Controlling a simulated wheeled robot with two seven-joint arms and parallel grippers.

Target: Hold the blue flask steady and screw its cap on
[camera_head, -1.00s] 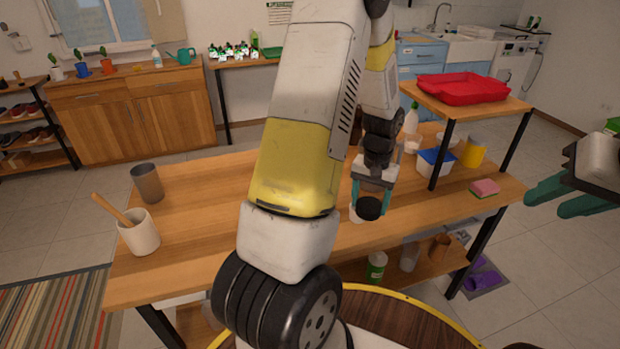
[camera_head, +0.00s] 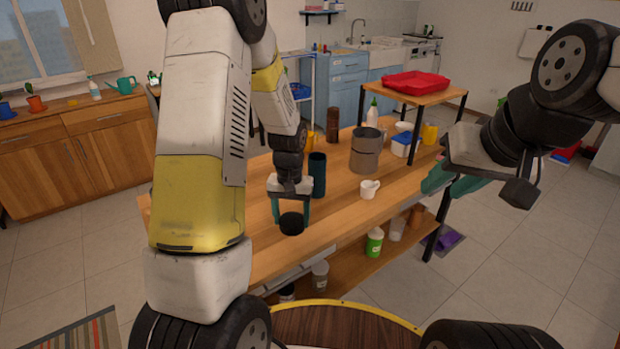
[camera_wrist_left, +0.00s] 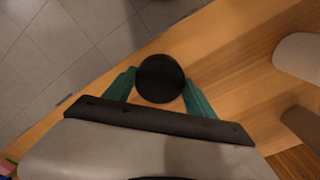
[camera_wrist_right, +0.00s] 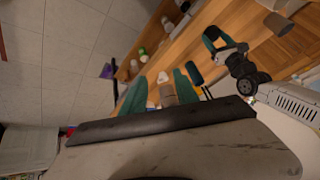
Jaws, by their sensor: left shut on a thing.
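My left gripper (camera_head: 291,212) is shut on a round black cap (camera_head: 291,224), held over the front part of the table. The cap also shows between the teal fingers in the left wrist view (camera_wrist_left: 160,79). The blue flask (camera_head: 317,174), a dark teal-blue cylinder, stands upright on the table, a little behind and right of the cap, apart from both grippers. It seems to show in the right wrist view too (camera_wrist_right: 194,75). My right gripper (camera_head: 448,180) is off the table's right side. Its fingers are apart and empty in the right wrist view (camera_wrist_right: 158,84).
A white mug (camera_head: 369,190) and a large grey canister (camera_head: 365,152) stand right of the flask; a brown cylinder (camera_head: 333,126) is behind. A raised shelf at the right holds a red tray (camera_head: 415,83). Bottles, one green (camera_head: 375,242), stand on the lower shelf.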

